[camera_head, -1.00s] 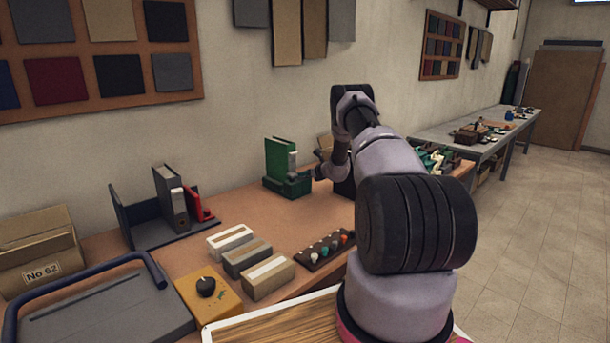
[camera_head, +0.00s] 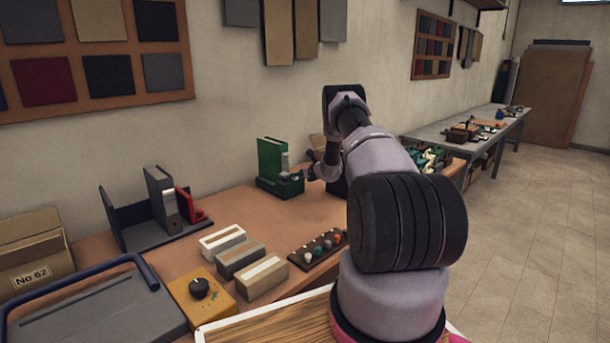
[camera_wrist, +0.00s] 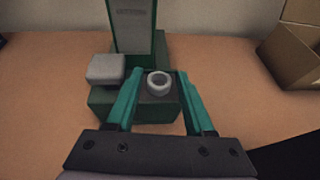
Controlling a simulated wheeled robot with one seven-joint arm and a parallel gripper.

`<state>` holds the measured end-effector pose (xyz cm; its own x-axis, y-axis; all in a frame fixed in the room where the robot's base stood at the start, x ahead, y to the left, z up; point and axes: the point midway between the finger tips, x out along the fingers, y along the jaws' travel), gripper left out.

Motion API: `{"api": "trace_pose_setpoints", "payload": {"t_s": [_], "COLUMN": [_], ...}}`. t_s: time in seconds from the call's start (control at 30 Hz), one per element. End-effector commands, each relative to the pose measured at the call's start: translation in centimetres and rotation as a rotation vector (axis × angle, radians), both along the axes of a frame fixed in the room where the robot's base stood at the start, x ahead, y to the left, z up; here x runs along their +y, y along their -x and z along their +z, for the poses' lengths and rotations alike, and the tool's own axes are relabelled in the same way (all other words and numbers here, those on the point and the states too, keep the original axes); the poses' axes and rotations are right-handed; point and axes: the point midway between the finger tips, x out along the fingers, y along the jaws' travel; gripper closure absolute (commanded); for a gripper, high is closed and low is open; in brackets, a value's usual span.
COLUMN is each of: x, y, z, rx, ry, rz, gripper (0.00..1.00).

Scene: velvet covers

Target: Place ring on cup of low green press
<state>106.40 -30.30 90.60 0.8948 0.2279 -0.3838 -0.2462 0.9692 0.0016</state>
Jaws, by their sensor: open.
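The low green press (camera_head: 272,160) stands on the brown bench near the wall, with a tall green upright and a low dark green base. It also shows in the wrist view (camera_wrist: 133,25), with a grey block at the left of its base. A pale grey ring (camera_wrist: 159,83) lies at the base's top, where the cup would be; the cup itself is hidden or too dark to tell apart. My gripper (camera_wrist: 159,73) is open, its teal fingers on either side of the ring with gaps to it. In the head view the fingers are too small to make out.
A grey binder (camera_head: 162,196) and a red item stand in a dark holder at left. Several striped blocks (camera_head: 240,258), a yellow box (camera_head: 201,297) and a row of coloured knobs (camera_head: 317,248) lie nearer. An open cardboard box (camera_wrist: 292,50) is right of the press.

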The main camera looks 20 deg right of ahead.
Motion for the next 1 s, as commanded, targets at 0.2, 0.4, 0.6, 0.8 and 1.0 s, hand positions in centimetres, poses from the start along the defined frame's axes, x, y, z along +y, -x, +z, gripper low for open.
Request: {"api": "trace_pose_setpoints", "payload": {"t_s": [0.2,0.4,0.6,0.8,1.0], "x": [-1.1,-2.0,-2.6,-1.0,6.9], "y": [3.6,7.6,10.1,10.6,12.4], "z": [2.0,3.7,4.6,7.9,18.9], "rx": [-0.001,-0.001,0.0,-0.017,-0.069], "ry": [-0.001,0.0,0.0,0.037,0.22], "rz": [-0.004,-0.002,-0.001,0.06,0.333], "gripper": [0.47,0.47,0.47,0.47,0.47]}}
